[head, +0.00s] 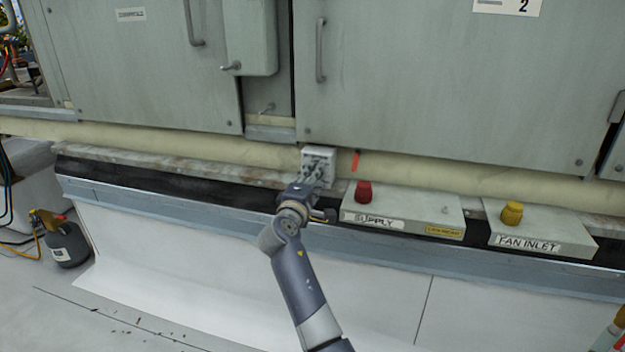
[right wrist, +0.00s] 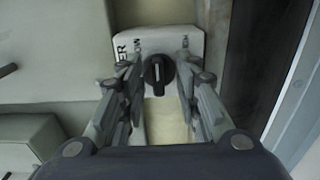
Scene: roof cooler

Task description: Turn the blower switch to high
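The blower switch is a black rotary knob (right wrist: 158,72) on a white plate (right wrist: 170,38). Its pale line runs roughly up and down in the right wrist view. Plate lettering is partly hidden; "ER" shows at the left, with small marks by each fingertip. In the head view the plate (head: 320,152) is on the cream rail below the cabinet doors, its knob hidden by my gripper. My right gripper (right wrist: 160,68) is open, one finger on each side of the knob, with visible gaps. It also shows in the head view (head: 319,172). My left gripper is out of view.
Right of the switch, a box labelled SUPPLY (head: 405,208) bears a red knob (head: 363,191). Farther right, a FAN INLET box (head: 540,232) bears a yellow knob (head: 512,213). Cabinet doors (head: 450,90) rise behind. A dark bottle (head: 68,245) stands at left.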

